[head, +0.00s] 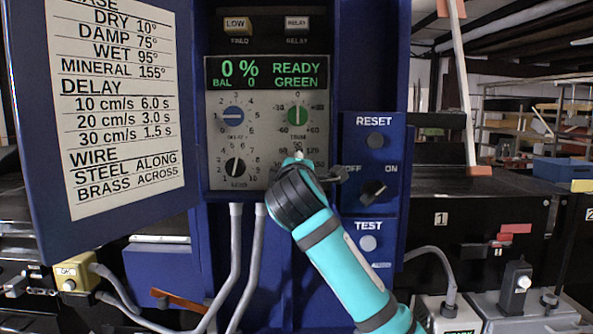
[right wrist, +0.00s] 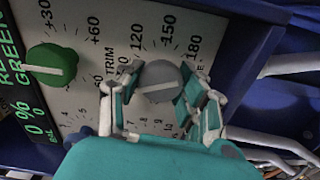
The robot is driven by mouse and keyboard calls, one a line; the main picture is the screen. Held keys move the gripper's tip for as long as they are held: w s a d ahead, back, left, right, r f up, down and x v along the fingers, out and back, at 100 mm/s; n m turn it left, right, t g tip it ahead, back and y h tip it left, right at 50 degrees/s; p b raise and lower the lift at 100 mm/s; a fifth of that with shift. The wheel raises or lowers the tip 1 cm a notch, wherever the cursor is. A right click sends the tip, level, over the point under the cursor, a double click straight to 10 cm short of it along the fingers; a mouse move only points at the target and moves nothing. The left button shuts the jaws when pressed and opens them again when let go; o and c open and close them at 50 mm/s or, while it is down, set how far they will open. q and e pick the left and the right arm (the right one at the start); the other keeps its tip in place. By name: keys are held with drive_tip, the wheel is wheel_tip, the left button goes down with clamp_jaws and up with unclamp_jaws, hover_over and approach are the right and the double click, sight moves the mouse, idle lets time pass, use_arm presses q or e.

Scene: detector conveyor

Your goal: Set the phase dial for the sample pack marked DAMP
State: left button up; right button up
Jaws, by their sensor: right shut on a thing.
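The phase dial (right wrist: 163,82) is a round grey knob with a pale line, in the right wrist view. Numbers 120, 150 and 180 stand beside it; the exact setting cannot be read. My right gripper (right wrist: 155,95) has its fingers on both sides of this knob and is shut on it. In the head view my right gripper (head: 298,165) covers the dial at the panel's lower right. The card (head: 118,105) on the left door reads DAMP 75°. The display (head: 265,74) shows 0 %, READY, BAL 0, GREEN. My left gripper is not in view.
A green trim dial (head: 298,116) sits just above, a blue delay dial (head: 232,117) and a black dial (head: 235,167) to the left. RESET (head: 375,140), an OFF/ON switch (head: 373,190) and TEST (head: 368,243) are close on the right. Grey conduits (head: 236,255) hang below.

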drive_tip(key=shift+f, duration=0.1)
idle(0.3)
drive_tip(key=o, duration=1.2)
drive_tip(key=s, duration=1.2)
